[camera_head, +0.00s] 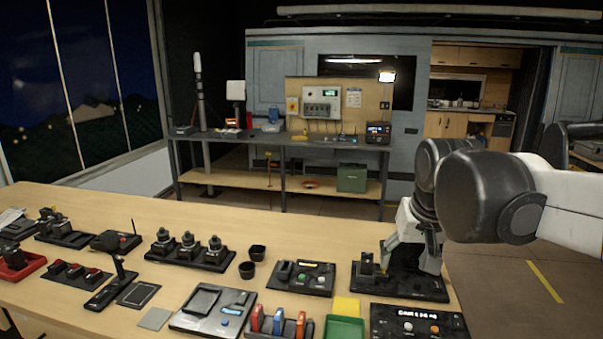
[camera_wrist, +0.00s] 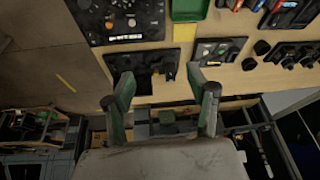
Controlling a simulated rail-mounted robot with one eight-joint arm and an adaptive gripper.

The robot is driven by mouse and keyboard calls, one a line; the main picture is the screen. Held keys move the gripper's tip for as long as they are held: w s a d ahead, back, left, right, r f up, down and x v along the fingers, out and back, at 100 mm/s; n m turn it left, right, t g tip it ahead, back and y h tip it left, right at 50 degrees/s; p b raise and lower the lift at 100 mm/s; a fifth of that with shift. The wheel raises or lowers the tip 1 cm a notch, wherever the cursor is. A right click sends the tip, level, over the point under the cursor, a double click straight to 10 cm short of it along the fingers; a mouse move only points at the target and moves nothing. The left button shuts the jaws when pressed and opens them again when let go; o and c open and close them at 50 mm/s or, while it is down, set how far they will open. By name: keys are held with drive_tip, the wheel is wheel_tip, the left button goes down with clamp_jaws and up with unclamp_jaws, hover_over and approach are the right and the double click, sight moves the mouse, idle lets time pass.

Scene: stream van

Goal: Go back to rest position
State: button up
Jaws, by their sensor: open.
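My gripper (camera_head: 410,262) is at the right end of the wooden table, over a black base plate (camera_head: 425,287) with a small upright black block (camera_head: 367,264) on it. In the wrist view my gripper (camera_wrist: 160,85) shows two fingers spread wide apart, with nothing between them. The black base plate (camera_wrist: 135,87) lies beyond the fingertips, with a small piece on it. How far the fingertips are above the plate is hard to tell. My arm comes in from the right of the head view.
The wooden table (camera_head: 60,300) holds a green tray (camera_head: 344,328), control boxes (camera_head: 302,277), a panel (camera_head: 418,322), black cups (camera_head: 257,252) and several joystick units (camera_head: 188,248). A workbench (camera_head: 285,143) stands behind.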

drive_tip(key=s+f+t, duration=0.1)
drive_tip(key=s+f, duration=0.2)
drive_tip(key=s, duration=0.4)
drive_tip(key=s+f+t, duration=0.1)
drive_tip(key=s+f, duration=0.3)
drive_tip(key=s, duration=0.4)
drive_tip(key=shift+n+t, duration=0.4)
drive_tip(key=shift+c, duration=0.5)
idle(0.4)
